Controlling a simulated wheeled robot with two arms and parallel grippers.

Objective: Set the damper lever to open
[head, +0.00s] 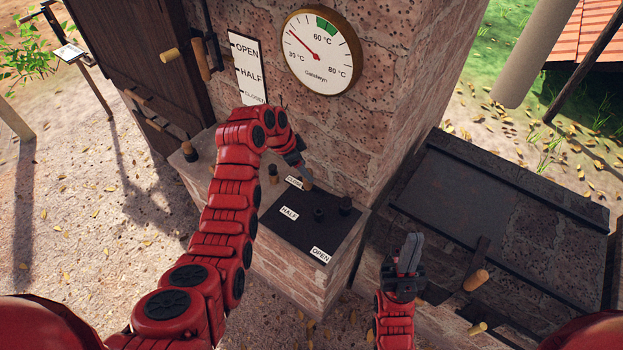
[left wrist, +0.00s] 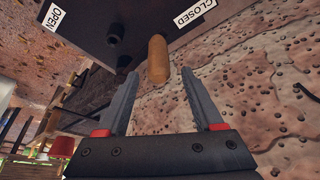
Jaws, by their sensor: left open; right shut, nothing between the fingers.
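The damper lever's wooden handle (head: 308,184) stands at the dark plate (head: 325,230), by the partly hidden CLOSED label (head: 294,182). The HALF label (head: 289,213) and OPEN label (head: 321,255) lie nearer the front. In the left wrist view the handle (left wrist: 157,60) hangs beside the CLOSED label (left wrist: 195,12). My left gripper (left wrist: 160,76) is open, with the handle's end between its fingertips and a visible gap on each side. In the head view my left gripper (head: 298,165) is partly hidden by its own wrist. My right gripper (head: 411,248) is shut and empty, right of the plate.
A round thermometer (head: 321,51) and an OPEN/HALF/CLOSED sign (head: 248,70) are on the brick wall behind. A dark lidded box (head: 500,200) with a wooden-handled part (head: 475,280) is at the right, near my right gripper.

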